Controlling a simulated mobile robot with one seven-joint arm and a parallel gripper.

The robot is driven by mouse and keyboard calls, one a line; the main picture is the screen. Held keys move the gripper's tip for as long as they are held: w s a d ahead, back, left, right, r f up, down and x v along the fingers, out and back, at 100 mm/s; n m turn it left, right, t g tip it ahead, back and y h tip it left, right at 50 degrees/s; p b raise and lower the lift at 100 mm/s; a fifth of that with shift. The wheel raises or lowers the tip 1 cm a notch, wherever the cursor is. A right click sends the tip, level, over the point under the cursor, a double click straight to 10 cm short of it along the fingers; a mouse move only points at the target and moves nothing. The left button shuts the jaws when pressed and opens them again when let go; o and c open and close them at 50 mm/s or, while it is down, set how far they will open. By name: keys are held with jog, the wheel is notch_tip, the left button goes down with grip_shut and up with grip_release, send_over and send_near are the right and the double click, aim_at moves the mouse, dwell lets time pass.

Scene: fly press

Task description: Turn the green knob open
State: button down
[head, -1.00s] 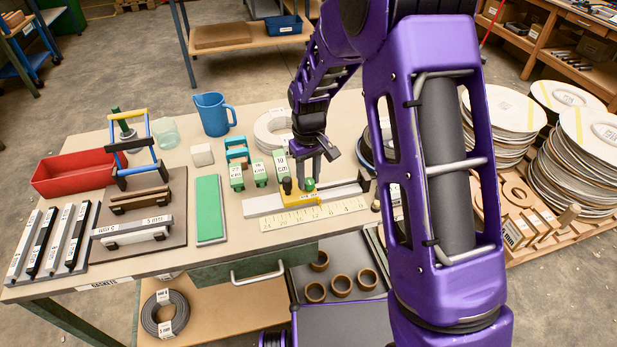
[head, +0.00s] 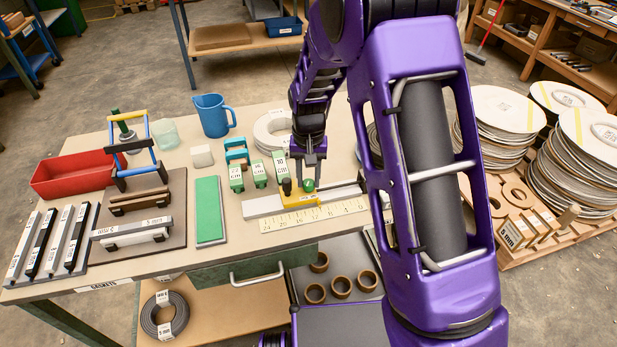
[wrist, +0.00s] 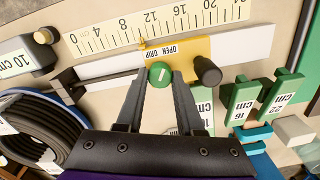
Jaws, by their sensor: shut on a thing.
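The green knob (head: 308,185) stands on the yellow slide (head: 296,200) of a long pale bar. In the wrist view the knob (wrist: 160,73) has a white line on top, with the printed words "OPEN GRIP" just above it on the yellow slide (wrist: 195,47). My gripper (head: 307,167) reaches down to the knob from behind. In the wrist view its two fingers (wrist: 163,84) are shut on the knob, one on each side. A black handle (wrist: 207,70) stands to the right of the knob on the slide.
A ruler (head: 314,216) lies in front of the bar. Green blocks with centimetre labels (head: 259,173) stand just left of my gripper. A black coil (wrist: 40,130) lies at lower left in the wrist view. A green strip (head: 209,210) lies farther left.

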aim_at(309, 181)
dwell(0.3)
jog(key=c, duration=0.5)
grip_release()
jog(key=shift+c, duration=0.2)
notch_tip(309, 181, up, 18)
jog(key=p, duration=0.2)
jog(key=shift+f, duration=0.25)
